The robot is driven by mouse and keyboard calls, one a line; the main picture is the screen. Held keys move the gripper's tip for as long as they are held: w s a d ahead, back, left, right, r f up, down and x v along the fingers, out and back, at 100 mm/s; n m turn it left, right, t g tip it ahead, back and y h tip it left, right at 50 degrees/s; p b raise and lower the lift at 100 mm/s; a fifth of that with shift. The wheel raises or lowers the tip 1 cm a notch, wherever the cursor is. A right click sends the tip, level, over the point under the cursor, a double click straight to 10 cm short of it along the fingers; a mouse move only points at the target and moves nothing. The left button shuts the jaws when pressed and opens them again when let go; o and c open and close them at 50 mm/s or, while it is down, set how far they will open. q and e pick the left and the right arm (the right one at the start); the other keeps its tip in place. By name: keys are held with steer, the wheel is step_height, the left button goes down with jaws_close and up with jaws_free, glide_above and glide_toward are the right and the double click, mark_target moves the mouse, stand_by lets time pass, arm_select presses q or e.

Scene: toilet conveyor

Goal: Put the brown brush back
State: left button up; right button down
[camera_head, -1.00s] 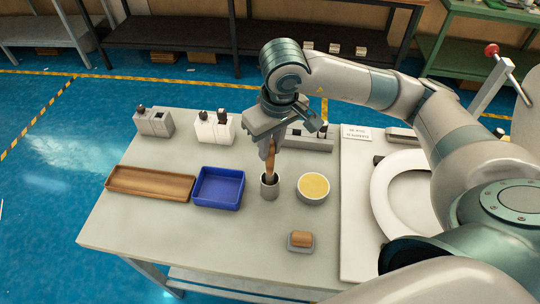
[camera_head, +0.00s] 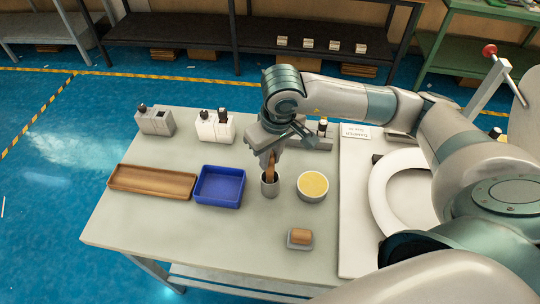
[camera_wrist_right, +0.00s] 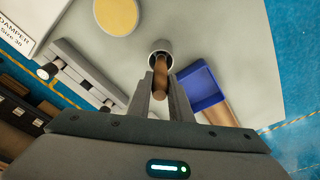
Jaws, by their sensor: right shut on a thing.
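The brown brush (camera_head: 269,170) stands upright with its lower end inside a grey cylindrical cup (camera_head: 270,187). My right gripper (camera_head: 268,157) is above the cup and shut on the upper part of the brush handle. In the right wrist view the brown handle (camera_wrist_right: 160,78) runs from between the fingers (camera_wrist_right: 161,98) into the cup (camera_wrist_right: 160,47). The brush's lower end is hidden in the cup. My left gripper is not in view.
On the table (camera_head: 200,245), a blue tray (camera_head: 220,203) and a wooden tray (camera_head: 150,194) lie left of the cup. A bowl with yellow content (camera_head: 312,185) is close on the right. A small dish with a brown block (camera_head: 300,238) sits in front. A white toilet seat (camera_head: 383,195) is further right.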

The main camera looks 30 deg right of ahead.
steer(key=shift+f, duration=0.15)
steer(key=c, duration=1.6)
jaws_free()
steer(key=shift+s+d+r+b, duration=0.1)
steer(key=shift+s+r+b, duration=0.4)
steer(key=shift+r, duration=1.55)
steer(key=shift+s+r+b, duration=0.15)
steer(key=shift+r+b, duration=0.8)
steer(key=shift+r, duration=1.1)
steer(key=shift+s+d+r+b, duration=0.1)
steer(key=shift+s+r+b, duration=0.4)
steer(key=shift+r, duration=1.55)
steer(key=shift+w, duration=0.2)
